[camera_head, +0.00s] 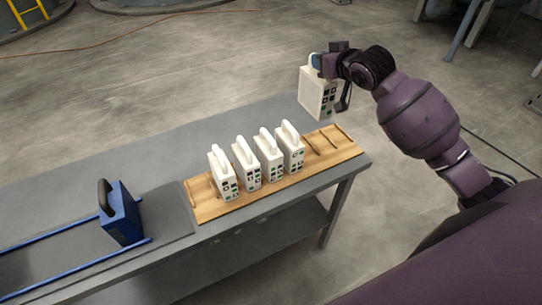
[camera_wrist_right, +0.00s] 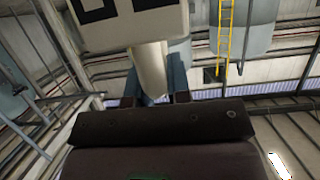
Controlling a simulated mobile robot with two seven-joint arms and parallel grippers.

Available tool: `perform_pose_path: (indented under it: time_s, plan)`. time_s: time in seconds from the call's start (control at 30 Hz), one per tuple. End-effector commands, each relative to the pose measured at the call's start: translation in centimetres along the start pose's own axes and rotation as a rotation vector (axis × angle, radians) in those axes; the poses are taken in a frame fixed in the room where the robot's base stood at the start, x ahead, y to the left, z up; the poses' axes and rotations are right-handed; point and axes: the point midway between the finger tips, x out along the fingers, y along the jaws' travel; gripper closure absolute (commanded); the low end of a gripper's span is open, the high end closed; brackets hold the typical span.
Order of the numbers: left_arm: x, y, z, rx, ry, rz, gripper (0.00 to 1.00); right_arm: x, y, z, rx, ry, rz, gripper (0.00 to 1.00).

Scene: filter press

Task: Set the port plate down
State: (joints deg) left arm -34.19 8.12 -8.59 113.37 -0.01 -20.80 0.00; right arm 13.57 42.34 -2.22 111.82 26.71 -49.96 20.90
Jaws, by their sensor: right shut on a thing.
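A white port plate (camera_head: 317,92) with dark square marks on its face hangs from my right gripper (camera_head: 318,62), which is shut on its handle. It is held in the air above and behind the right end of the wooden rack, touching nothing else. In the right wrist view the port plate's body (camera_wrist_right: 128,22) and white handle (camera_wrist_right: 151,70) show at the top, between the fingers of my right gripper (camera_wrist_right: 153,92). The wooden rack (camera_head: 205,212) lies on the grey table, with several white plates (camera_head: 247,165) standing upright in it. My left gripper is in neither view.
The rack's right end has empty slots (camera_head: 322,146). A blue block with a black handle (camera_head: 120,215) stands between blue rails (camera_head: 75,275) at the table's left. The grey table (camera_head: 160,150) is bare behind the rack, and open floor lies beyond it.

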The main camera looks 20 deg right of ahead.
Motion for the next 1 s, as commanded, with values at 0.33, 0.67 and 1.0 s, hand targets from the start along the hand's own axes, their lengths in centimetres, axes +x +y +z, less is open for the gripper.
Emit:
perform_pose_path:
  time_s: [0.33, 0.67, 1.0]
  plan:
    - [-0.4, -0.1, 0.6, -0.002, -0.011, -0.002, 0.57, 1.3, 0.0, 3.6, 0.003, -0.003, 0.0, 1.0]
    - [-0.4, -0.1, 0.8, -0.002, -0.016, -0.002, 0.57, 3.7, 0.0, 10.2, 0.003, -0.002, 0.001, 1.0]
    - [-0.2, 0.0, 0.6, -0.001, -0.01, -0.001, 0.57, 5.3, 0.0, 14.5, 0.0, 0.002, 0.0, 1.0]
